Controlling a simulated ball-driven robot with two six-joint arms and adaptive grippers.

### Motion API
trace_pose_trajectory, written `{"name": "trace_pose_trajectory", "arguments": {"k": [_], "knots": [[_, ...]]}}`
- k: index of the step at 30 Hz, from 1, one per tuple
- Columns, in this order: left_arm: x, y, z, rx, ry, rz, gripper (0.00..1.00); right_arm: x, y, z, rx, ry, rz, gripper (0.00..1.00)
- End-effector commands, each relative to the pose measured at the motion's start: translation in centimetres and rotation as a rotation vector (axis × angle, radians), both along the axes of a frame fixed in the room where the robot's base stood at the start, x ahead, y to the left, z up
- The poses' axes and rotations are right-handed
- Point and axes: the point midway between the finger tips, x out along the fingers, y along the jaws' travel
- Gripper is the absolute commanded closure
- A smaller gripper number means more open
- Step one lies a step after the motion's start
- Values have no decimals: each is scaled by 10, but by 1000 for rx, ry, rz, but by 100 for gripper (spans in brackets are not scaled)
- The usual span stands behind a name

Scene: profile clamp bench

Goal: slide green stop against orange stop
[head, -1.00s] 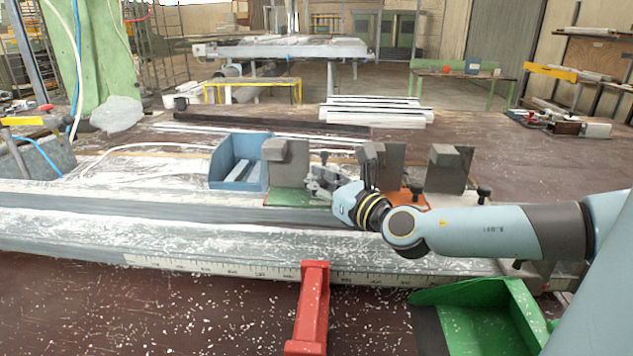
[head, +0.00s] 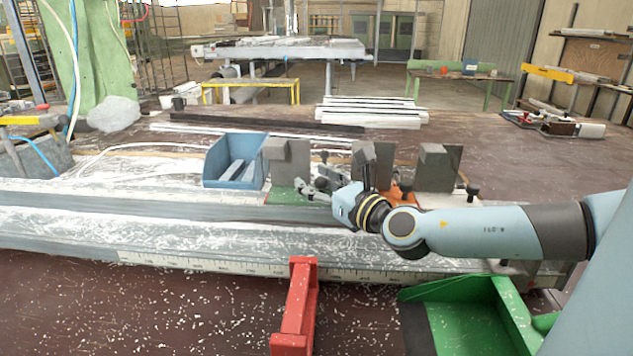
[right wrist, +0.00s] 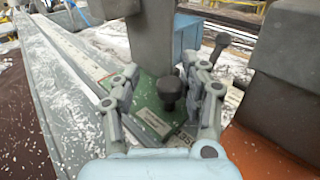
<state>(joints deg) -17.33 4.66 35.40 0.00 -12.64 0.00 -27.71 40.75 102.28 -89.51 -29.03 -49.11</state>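The green stop is a grey block (head: 291,160) on a green base, on the pale rail. The base, with a label, also shows in the right wrist view (right wrist: 152,118). The orange stop, a similar grey block (head: 371,160) on an orange base, stands to its right with a gap between them. It shows at the right edge of the right wrist view (right wrist: 284,85). My right gripper (head: 314,186) is open, its fingers on either side of the green stop's black knob (right wrist: 171,92). I cannot tell whether a finger touches it. My left gripper is out of view.
A third grey block (head: 438,166) stands right of the orange stop. A blue bin (head: 222,172) is behind and left of the green stop. A red bracket (head: 296,310) and a green bin (head: 460,325) are in front. The rail's left stretch is clear.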

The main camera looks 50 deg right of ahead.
Motion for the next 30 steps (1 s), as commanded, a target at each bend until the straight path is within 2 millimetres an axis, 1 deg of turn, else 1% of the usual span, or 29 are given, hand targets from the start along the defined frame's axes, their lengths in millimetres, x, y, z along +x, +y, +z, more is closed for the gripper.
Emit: {"name": "trace_pose_trajectory", "arguments": {"k": [5, 8, 11, 18, 21, 25, 30], "knots": [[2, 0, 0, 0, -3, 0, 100, 0, -1, 1, -2, -1, -1, 55], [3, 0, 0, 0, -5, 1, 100, -5, 0, 1, -3, 0, 0, 55], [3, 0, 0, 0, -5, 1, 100, -19, 4, 0, -3, 1, 1, 55], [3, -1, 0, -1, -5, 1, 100, -71, 18, 0, -2, 4, 1, 55], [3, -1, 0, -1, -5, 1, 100, -90, 24, 0, -1, 3, 1, 55], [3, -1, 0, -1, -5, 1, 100, -107, 28, 0, -1, 1, 1, 55], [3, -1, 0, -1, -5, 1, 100, -116, 30, 0, 0, 0, 0, 55]]}}
